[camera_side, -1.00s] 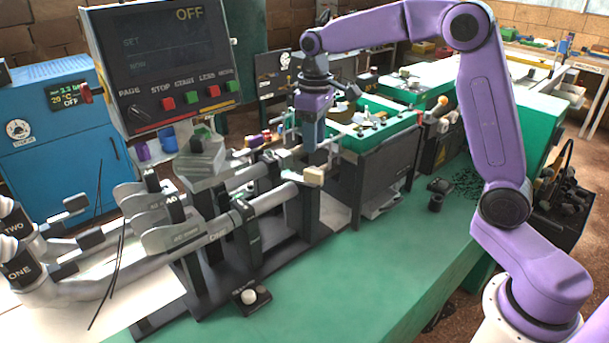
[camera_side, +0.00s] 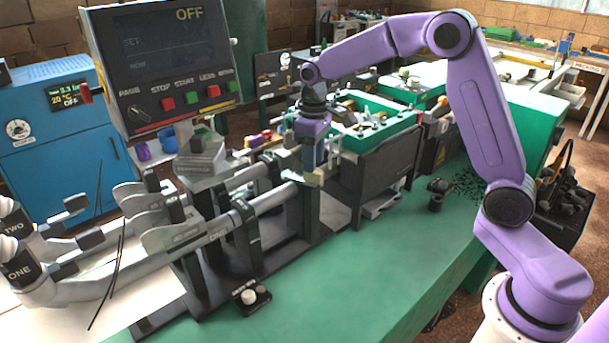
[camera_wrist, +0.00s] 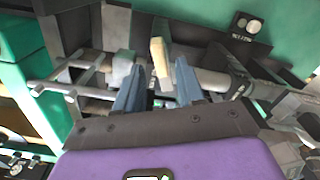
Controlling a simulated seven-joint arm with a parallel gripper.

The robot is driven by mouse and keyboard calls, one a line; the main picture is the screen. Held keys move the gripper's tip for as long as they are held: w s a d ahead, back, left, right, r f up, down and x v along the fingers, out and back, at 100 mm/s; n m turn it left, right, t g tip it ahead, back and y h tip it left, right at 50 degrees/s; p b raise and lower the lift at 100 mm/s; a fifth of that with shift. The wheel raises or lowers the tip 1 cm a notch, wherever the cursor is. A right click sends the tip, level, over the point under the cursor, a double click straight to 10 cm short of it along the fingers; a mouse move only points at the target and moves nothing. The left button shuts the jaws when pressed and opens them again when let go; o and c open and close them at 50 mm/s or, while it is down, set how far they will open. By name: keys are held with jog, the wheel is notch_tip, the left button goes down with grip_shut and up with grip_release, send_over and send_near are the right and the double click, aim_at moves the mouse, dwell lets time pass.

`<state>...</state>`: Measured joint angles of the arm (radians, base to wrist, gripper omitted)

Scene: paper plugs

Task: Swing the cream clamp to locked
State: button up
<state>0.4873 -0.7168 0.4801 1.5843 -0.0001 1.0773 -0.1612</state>
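The cream clamp shows as a pale block-like handle (camera_side: 314,180) at the right end of the near tube in the side view, partly hidden by my gripper. In the wrist view the cream handle (camera_wrist: 160,58) stands between my two blue-grey fingers, with a gap visible on each side. My gripper (camera_wrist: 160,76) is open around it, pointing down in the side view (camera_side: 315,168). A second pale block (camera_wrist: 123,66) is beside the left finger in the wrist view. I cannot tell whether the fingers touch the handle.
Grey tubes (camera_side: 275,197) run on black supports to the left of my gripper. A dark box (camera_side: 378,172) stands close on the right. A control panel (camera_side: 165,65) reading OFF rises at the left.

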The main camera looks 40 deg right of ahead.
jog(key=shift+f, duration=0.1)
jog(key=shift+f, duration=1.9)
grip_shut()
jog(key=m, duration=0.4)
